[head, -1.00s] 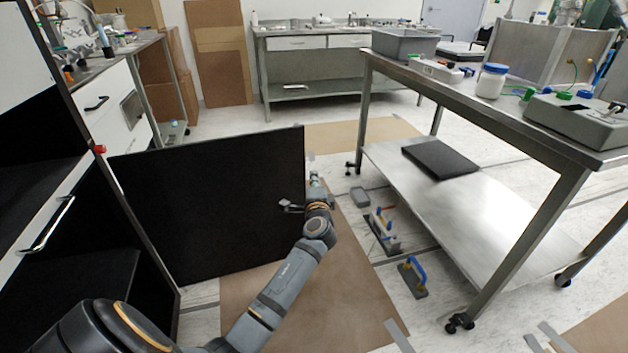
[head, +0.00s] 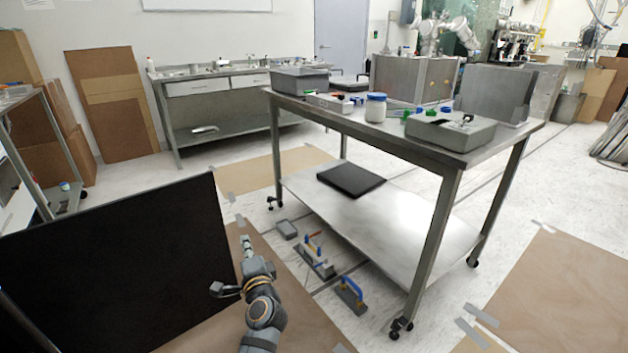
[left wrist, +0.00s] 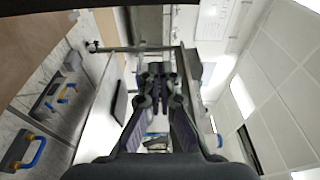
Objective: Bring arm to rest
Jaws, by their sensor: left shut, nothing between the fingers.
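My left arm comes up from the bottom of the head view. Its gripper (head: 246,246) is beside the right edge of a large black panel (head: 120,260), which looks like an opened cabinet door. In the left wrist view the left gripper's fingers (left wrist: 158,72) are together, with nothing held between them. I cannot tell from the head view whether the arm touches the panel. My right gripper is not in view.
A steel wheeled table (head: 440,160) stands to the right, with a black slab (head: 351,179) on its lower shelf. Blue-handled tools (head: 350,293) lie on the floor between arm and table. Brown floor sheeting (head: 540,290) lies clear at the right.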

